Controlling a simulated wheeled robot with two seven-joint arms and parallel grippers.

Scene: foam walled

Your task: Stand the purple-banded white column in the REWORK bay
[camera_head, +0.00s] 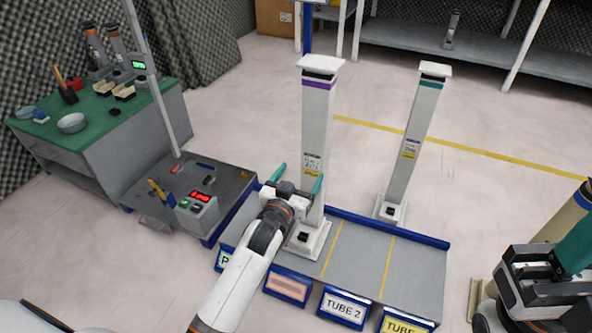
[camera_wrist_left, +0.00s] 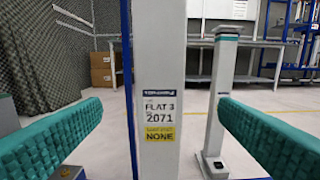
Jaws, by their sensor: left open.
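The purple-banded white column (camera_head: 316,130) stands upright on the grey platform (camera_head: 355,250), its square foot behind the pinkish label. My left gripper (camera_head: 298,180) is open at the column's lower part, one teal finger to each side in the picture. In the left wrist view the column (camera_wrist_left: 159,50) rises between the two fingers, its label reading "FLAT 3 2071" and "NONE". I see no contact. A bay label reading REWORK cannot be made out; the pinkish label (camera_head: 287,288) is unreadable. My right gripper (camera_head: 548,270) is partly in view at the right edge, its opening unclear.
A teal-banded column (camera_head: 411,140) stands upright behind the platform's blue back rail. Platform labels include "TUBE 2" (camera_head: 343,307) and a yellow one (camera_head: 405,325). The platform's right bays are empty. A control box (camera_head: 198,213) and green-topped bench (camera_head: 100,113) are left.

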